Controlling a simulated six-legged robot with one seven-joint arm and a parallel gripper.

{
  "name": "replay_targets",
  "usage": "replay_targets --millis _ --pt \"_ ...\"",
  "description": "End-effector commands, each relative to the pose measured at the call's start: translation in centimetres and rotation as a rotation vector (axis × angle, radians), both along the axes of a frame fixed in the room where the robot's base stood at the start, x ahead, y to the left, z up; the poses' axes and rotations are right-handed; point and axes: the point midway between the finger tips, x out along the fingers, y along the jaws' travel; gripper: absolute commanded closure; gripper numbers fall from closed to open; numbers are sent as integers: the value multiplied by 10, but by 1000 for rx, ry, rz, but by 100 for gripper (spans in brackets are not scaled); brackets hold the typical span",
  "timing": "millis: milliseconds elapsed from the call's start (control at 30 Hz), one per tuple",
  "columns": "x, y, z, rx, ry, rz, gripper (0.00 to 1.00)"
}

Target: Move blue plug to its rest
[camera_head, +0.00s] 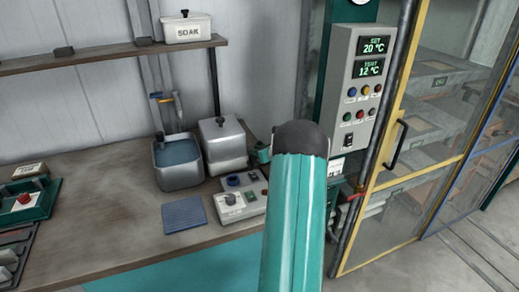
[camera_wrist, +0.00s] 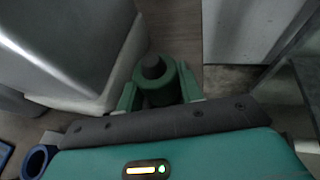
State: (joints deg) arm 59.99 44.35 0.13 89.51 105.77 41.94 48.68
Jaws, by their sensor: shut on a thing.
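My gripper (camera_wrist: 158,88) is shut on a dark green cylinder with a grey round top (camera_wrist: 153,67), held upright between its two green fingers. In the head view, a small green part (camera_head: 262,154) shows beside the lidded steel tank, mostly behind my arm. No clearly blue plug shows in my gripper; the held piece looks green. A dark blue round ring (camera_head: 233,181) sits on the bench beside a pale control box. It also shows in the wrist view (camera_wrist: 38,160) at the lower left, hollow, apart from my gripper. I cannot tell if it is the rest.
A lidded steel tank (camera_head: 223,147) stands close left of the gripper. An open water basin (camera_head: 178,163) is beside it. The pale control box (camera_head: 231,205) and a blue mat (camera_head: 184,215) lie in front. A grey control panel (camera_head: 361,88) and glazed cabinet stand right.

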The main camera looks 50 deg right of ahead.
Motion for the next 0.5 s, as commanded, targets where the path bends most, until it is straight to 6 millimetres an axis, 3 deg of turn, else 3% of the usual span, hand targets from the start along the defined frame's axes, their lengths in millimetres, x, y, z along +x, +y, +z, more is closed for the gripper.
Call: replay_targets --millis 167,200,300,500 --pt "0 0 -4 0 0 0 87" --pt "0 0 -4 -1 0 0 60" --pt "0 0 -4 -1 0 0 40" --pt "0 0 -4 0 0 0 38"
